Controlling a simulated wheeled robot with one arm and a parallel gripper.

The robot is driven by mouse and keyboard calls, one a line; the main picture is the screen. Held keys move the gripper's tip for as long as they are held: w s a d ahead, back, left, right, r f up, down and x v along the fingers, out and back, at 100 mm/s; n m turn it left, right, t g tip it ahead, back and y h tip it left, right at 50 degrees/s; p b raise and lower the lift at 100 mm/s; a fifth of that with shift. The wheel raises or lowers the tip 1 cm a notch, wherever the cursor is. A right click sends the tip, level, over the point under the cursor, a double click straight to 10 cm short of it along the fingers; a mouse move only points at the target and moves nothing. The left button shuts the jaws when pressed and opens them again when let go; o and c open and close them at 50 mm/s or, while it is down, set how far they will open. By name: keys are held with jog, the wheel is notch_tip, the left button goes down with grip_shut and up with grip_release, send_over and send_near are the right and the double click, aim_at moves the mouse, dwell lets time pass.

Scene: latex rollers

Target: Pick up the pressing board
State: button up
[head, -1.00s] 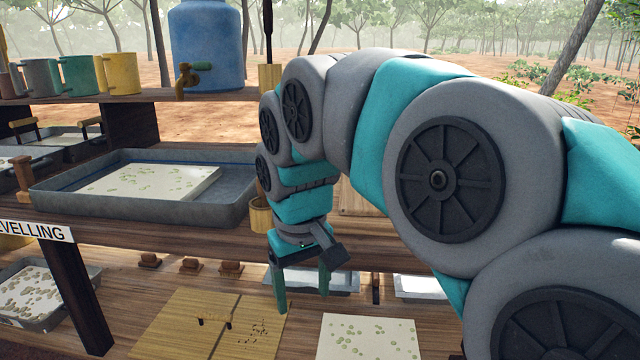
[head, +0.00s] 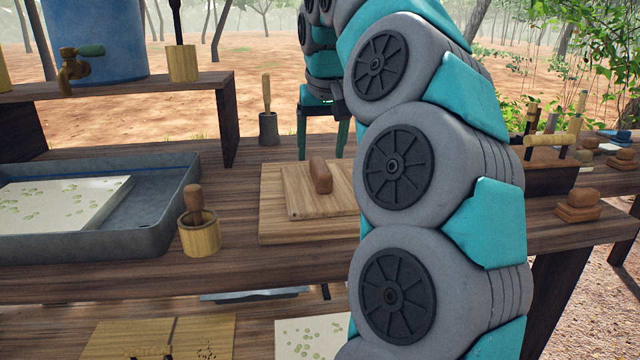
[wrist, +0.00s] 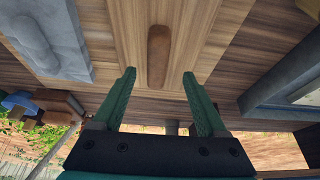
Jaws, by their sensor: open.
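A grey tray (head: 178,215) with a white slab and a wooden mortar with pestle (head: 198,238) stand left of the board. A dark cup with a wooden handle (head: 268,128) stands behind it. Brown blocks (head: 578,205) sit at the right.

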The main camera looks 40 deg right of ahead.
aim_at(321, 165)
jog(key=shift+w+d+p+x, duration=0.1)
jog(key=shift+d+p+x, duration=0.1)
jog(key=shift+x, duration=1.4)
jog(key=shift+w+d+p+x, duration=0.1)
jog(key=shift+d+p+x, duration=0.05)
jog(key=shift+x, duration=1.45)
jog(key=shift+r, duration=0.15)
jog(key=shift+f+b, duration=0.25)
jog(key=shift+b, duration=0.05)
grip_shut()
